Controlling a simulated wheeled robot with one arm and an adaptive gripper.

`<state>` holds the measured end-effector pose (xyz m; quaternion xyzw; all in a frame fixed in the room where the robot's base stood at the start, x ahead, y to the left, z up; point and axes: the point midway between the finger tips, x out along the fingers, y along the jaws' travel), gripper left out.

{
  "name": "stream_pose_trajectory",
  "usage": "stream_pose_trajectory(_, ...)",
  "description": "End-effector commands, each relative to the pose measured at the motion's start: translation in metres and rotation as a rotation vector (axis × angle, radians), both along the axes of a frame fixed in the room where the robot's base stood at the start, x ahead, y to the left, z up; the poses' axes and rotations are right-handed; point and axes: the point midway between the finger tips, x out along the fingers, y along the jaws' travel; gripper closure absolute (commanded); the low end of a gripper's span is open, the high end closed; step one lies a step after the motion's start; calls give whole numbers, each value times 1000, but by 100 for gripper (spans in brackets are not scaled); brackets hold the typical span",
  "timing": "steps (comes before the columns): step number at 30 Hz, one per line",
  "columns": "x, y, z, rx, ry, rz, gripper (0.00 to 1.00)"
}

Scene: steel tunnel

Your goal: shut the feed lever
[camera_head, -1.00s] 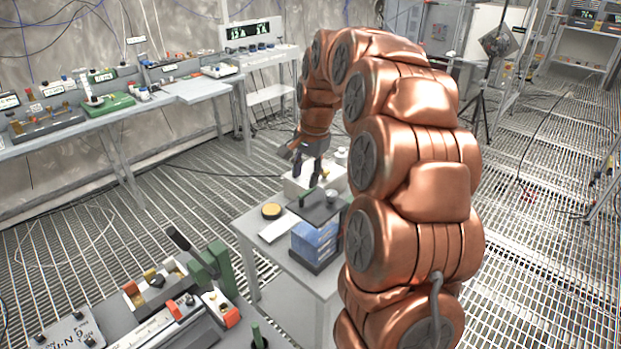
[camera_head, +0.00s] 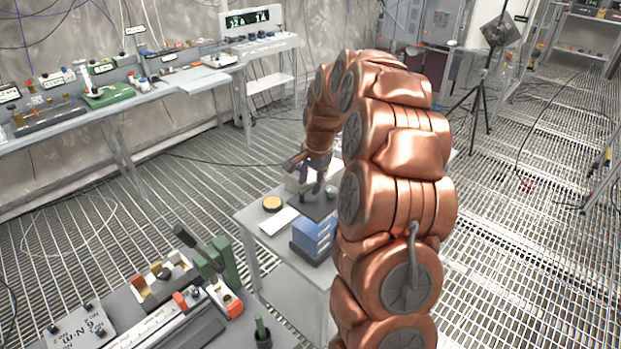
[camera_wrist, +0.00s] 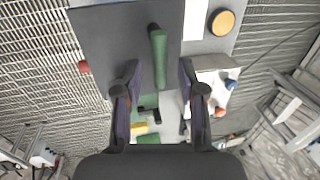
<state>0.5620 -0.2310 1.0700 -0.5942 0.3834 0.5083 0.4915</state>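A green lever handle (camera_wrist: 158,56) rises from a dark flat plate (camera_wrist: 110,45) in the wrist view. My gripper (camera_wrist: 159,75) is open, with one dark finger on each side of the handle's near end. No firm contact with the handle shows. In the head view my gripper (camera_head: 313,186) is low over the plate and largely covers the handle. No readable label tells whether this handle is the feed lever.
A yellow round disc (camera_head: 272,203) and a white card (camera_head: 279,221) lie left of the plate. The front bench carries a green clamp with a dark handle (camera_head: 217,262) and several small parts. A long wall bench (camera_head: 170,90) stands at the back left. Grating floor lies between.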

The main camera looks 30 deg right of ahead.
Motion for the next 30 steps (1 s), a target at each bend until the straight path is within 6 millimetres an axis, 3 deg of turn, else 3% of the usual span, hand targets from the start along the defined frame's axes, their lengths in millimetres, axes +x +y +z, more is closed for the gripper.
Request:
stream_pose_trajectory(10, 1, 0, -3, 0, -1, 0, 61)
stream_pose_trajectory(21, 1, 0, -3, 0, -1, 0, 100)
stream_pose_trajectory(30, 1, 0, -3, 1, -1, -2, 100)
